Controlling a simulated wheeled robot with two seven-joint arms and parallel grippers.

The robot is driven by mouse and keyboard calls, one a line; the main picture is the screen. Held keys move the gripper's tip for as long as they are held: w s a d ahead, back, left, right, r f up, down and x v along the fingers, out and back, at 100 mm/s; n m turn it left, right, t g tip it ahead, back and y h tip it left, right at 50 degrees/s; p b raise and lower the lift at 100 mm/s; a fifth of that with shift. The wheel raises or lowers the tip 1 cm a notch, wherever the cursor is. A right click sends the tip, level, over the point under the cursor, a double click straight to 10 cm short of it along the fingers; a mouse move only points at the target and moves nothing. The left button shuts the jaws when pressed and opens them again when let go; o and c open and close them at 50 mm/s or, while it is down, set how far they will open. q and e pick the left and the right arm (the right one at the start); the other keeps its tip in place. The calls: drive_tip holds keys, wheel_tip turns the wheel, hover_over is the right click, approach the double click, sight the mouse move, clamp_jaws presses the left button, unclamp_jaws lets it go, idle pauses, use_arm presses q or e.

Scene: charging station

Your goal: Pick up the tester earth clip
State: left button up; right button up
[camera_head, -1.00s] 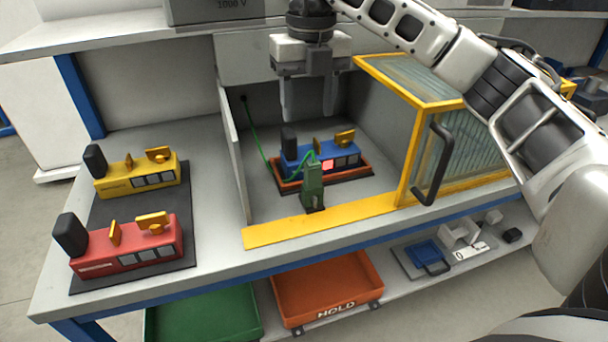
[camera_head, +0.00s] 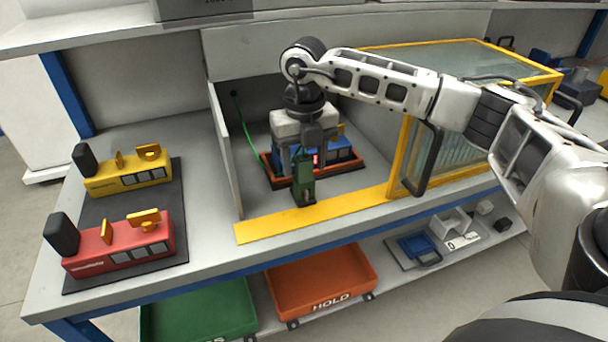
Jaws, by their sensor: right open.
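The green earth clip (camera_head: 303,186) stands at the front of the orange cradle (camera_head: 281,184), inside the test bay. A green lead (camera_head: 249,130) runs from the bay's back wall toward it and passes out of sight behind my gripper. The blue unit (camera_head: 341,150) sits in the cradle, partly hidden by my gripper. My right gripper (camera_head: 302,170) is open and points down over the clip, its fingers either side of the clip's upper part. I cannot tell whether they touch it. My left gripper is out of view.
The yellow-framed glazed guard (camera_head: 408,150) stands right of the bay, under my right arm. A grey partition (camera_head: 226,150) bounds the left. A yellow unit (camera_head: 128,180) and a red unit (camera_head: 118,246) lie on a dark mat. Green and orange HOLD (camera_head: 372,283) trays sit below.

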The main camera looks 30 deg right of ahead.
drive_tip(key=shift+f, duration=0.8)
drive_tip(key=c, duration=1.1)
drive_tip(key=shift+r, duration=0.15)
